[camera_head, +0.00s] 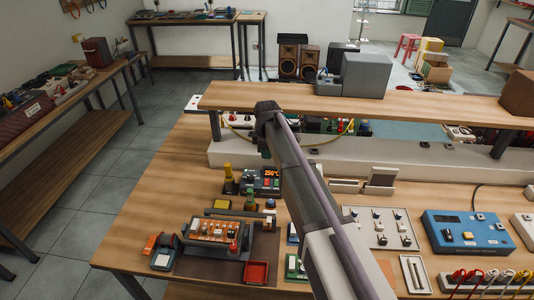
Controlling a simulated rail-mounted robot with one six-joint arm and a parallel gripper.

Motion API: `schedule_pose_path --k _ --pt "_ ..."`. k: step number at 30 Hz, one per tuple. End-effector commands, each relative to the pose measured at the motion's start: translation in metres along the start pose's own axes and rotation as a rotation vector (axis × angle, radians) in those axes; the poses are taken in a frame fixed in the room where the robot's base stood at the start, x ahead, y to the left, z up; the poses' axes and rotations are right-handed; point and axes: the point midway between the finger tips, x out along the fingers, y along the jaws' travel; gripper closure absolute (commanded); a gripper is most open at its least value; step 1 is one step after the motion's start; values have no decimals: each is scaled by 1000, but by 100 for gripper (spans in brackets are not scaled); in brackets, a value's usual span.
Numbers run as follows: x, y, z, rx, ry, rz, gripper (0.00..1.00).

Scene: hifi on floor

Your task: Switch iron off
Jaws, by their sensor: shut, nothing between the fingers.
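A black soldering station box (265,182) stands on the wooden workbench, left of my arm in the head view. Its lit display (271,173) appears to read 250 °C in orange. Small coloured controls sit on its front, too small to tell their positions. A yellow-topped upright item (228,173) stands just left of the box; I cannot tell whether it is the iron. My arm rises from the bottom of the picture to a dark joint behind the station. My gripper is not visible, hidden beyond or under that joint.
A raised shelf (420,111) crosses the bench behind the station. In front are a fixture with several parts (215,234) and a red tray (256,273). A grey switch panel (381,228) and blue instrument (468,232) lie right. The bench's left part is bare.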

Motion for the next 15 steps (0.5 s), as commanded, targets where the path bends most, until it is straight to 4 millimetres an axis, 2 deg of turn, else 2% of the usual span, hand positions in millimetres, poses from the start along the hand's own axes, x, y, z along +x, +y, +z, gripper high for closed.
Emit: schedule_pose_path --k 6,15 --pt "-3 4 -2 0 -3 86 100" --pt "2 5 -2 0 -2 84 100"
